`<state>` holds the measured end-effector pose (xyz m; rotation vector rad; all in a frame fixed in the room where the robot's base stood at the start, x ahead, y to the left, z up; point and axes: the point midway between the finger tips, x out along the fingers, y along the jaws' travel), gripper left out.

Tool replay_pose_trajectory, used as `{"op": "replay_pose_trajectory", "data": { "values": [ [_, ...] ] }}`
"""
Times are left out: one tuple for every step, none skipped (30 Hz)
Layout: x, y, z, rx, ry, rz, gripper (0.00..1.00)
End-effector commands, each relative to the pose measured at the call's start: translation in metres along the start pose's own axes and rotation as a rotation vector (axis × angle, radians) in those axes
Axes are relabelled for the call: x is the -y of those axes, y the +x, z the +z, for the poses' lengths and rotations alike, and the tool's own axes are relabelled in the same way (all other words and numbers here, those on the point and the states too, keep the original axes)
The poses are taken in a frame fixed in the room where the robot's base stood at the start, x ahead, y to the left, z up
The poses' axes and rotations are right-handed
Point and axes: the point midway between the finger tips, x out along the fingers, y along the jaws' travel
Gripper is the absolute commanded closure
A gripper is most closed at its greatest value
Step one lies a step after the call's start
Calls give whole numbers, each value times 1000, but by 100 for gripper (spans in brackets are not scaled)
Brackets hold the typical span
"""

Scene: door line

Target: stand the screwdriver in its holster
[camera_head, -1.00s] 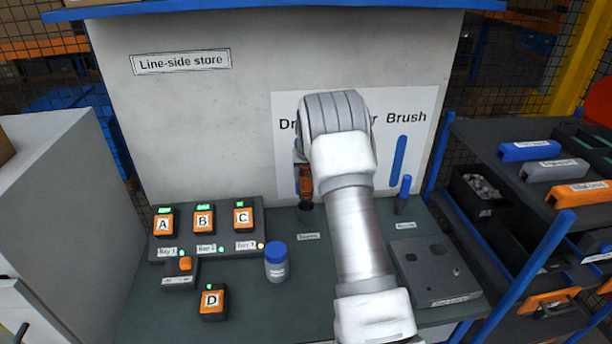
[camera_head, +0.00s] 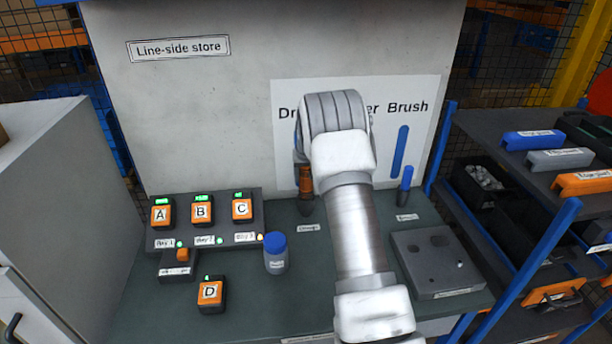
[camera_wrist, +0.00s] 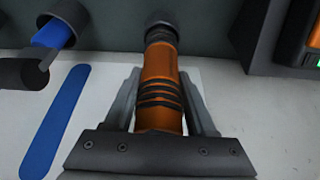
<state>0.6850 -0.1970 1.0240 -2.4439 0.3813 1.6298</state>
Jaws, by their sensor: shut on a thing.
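The screwdriver's orange handle (camera_wrist: 160,90) has black ribs and a dark round far end. My gripper (camera_wrist: 163,100) is shut on it, one finger on each side. In the head view the orange handle (camera_head: 306,180) stands roughly upright, just left of my arm, by the back panel. A dark cup-like piece (camera_head: 305,207) sits directly under the handle, near the bench top. I cannot tell whether this is the holster or part of the screwdriver, or how deep the tool sits. My wrist hides most of the gripper in the head view.
A blue-topped brush (camera_head: 406,180) stands in a dark holder to the right. A grey block with holes (camera_head: 435,262) lies at the front right. A blue-capped bottle (camera_head: 276,255), block D (camera_head: 211,294) and the A-B-C rack (camera_head: 205,238) stand left of my arm.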

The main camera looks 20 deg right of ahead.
Motion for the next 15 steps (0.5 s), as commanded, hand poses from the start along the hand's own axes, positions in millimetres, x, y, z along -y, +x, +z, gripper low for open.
{"op": "replay_pose_trajectory", "data": {
  "values": [
    [0, 2, 0, -4, 0, 0, 100],
    [0, 3, 0, -4, 0, 0, 100],
    [0, 4, 1, -4, 0, 0, 100],
    [0, 5, 1, -4, 0, 0, 100],
    [0, 6, 1, -4, 0, 0, 100],
    [0, 7, 2, -4, 0, 0, 100],
    [0, 7, 2, -4, 0, 0, 100],
    [0, 7, 2, -4, 0, 0, 100],
    [0, 7, 2, -4, 0, 0, 100],
    [0, 7, 2, -4, 0, 0, 100],
    [0, 7, 2, -4, 0, 0, 100],
    [0, 7, 2, -4, 0, 0, 100],
    [0, 7, 2, -4, 0, 0, 100],
    [0, 7, 2, -4, 0, 0, 100],
    [0, 7, 2, -4, 0, 0, 38]
  ]
}}
